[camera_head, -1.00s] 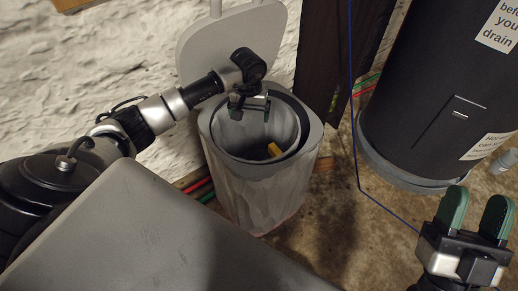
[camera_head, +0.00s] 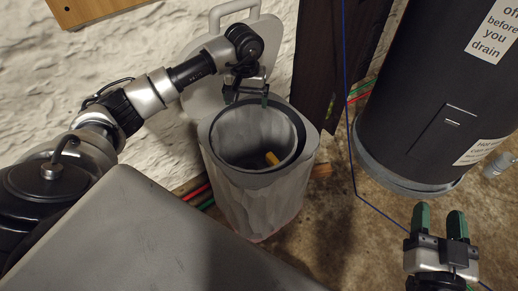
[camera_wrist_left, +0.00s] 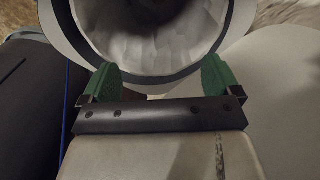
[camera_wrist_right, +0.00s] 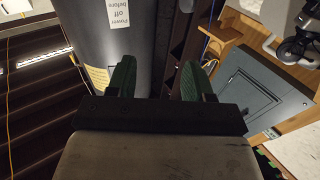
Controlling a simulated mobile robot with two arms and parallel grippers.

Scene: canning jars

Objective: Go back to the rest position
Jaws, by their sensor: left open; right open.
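My left gripper (camera_head: 247,97) is open and empty, above the back rim of a tall grey-white bin (camera_head: 250,200). In the left wrist view its green fingers (camera_wrist_left: 160,80) stand apart with the bin's round opening (camera_wrist_left: 150,45) beyond them. My right gripper (camera_head: 439,222) is open and empty at the lower right, in front of the black cylinder. In the right wrist view its two green fingers (camera_wrist_right: 152,80) are apart with nothing between them. A small yellow-orange item (camera_head: 272,158) lies inside the bin.
The bin's raised lid (camera_head: 205,85) stands behind it against a rough white wall (camera_head: 120,50). A grey surface (camera_head: 140,235) fills the lower left. A large black cylinder (camera_head: 420,120) with paper labels stands at right. A blue cord (camera_head: 347,100) hangs beside a dark post (camera_head: 318,60).

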